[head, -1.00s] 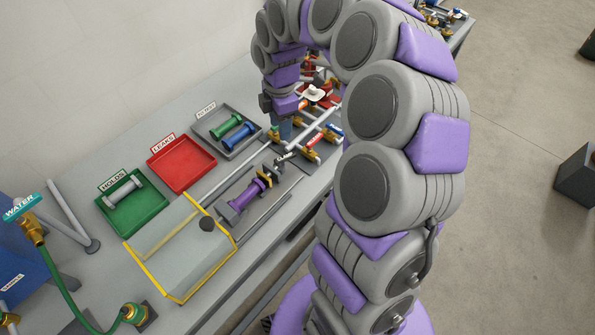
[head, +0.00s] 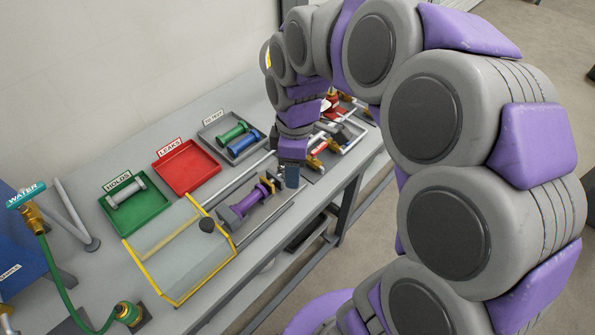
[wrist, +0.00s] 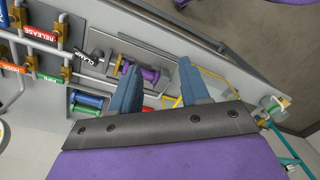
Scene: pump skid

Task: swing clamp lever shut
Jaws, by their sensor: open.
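The clamp lever (wrist: 97,55), with a black label reading CLAMP, shows in the wrist view beside a purple spool piece (wrist: 150,74). The spool (head: 240,207) lies in its fixture on the bench in the head view, with a brass fitting at its end. My gripper (head: 291,178) hangs over the bench by that brass end and hides the lever there. In the wrist view my gripper (wrist: 160,68) has its two blue fingers apart with nothing held between them. The lever lies left of both fingers, apart from them in the picture.
A clear guard with yellow edges (head: 181,298) stands left of the spool. Green (head: 155,205), red (head: 205,187) and grey (head: 212,131) trays sit behind. RELEASE (wrist: 40,34) and other labelled valves lie left of CLAMP in the wrist view. The floor at right is open.

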